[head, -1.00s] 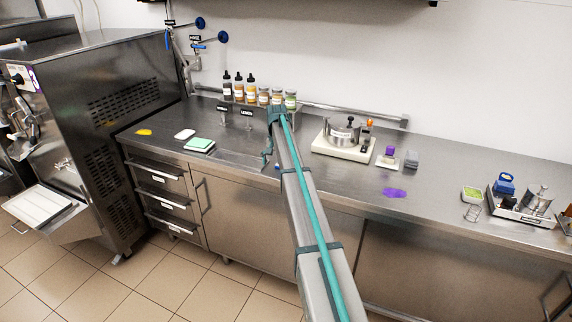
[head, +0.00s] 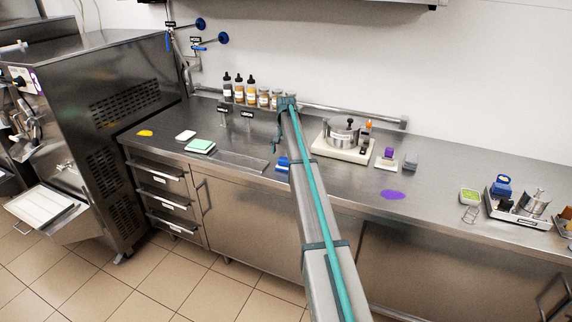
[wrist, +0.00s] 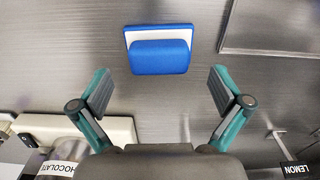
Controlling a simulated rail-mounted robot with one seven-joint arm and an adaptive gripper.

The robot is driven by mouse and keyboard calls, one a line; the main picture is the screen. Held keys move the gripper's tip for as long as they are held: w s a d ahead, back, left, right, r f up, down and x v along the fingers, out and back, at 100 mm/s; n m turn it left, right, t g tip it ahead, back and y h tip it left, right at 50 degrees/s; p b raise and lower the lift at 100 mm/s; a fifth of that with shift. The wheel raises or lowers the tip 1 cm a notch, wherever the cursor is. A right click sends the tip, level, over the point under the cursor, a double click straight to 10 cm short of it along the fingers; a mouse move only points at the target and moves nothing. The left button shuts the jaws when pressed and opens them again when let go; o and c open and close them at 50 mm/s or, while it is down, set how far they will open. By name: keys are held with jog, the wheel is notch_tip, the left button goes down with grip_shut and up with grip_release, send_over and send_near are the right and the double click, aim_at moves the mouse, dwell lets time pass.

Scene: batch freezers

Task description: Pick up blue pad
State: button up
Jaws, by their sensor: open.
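The blue pad (wrist: 158,48) lies on the steel counter, with a raised block on its flat base. In the wrist view it sits ahead of and between the fingertips, not touching them. It also shows in the head view (head: 281,164), partly hidden by my arm. My gripper (wrist: 160,88) is open and empty above the counter, its two teal fingers spread wider than the pad. In the head view my gripper (head: 278,136) is seen from behind, partly covered by my arm.
A shallow steel tray (head: 240,166) lies left of the blue pad. A scale with a pot (head: 343,146) stands to its right. Several bottles and jars (head: 238,91) stand behind. A purple spill (head: 393,194) is on the counter at right.

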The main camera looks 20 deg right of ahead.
aim_at(286, 159)
jog(key=shift+f+p, duration=0.75)
jog(key=shift+f, duration=1.2)
jog(key=c, duration=1.2)
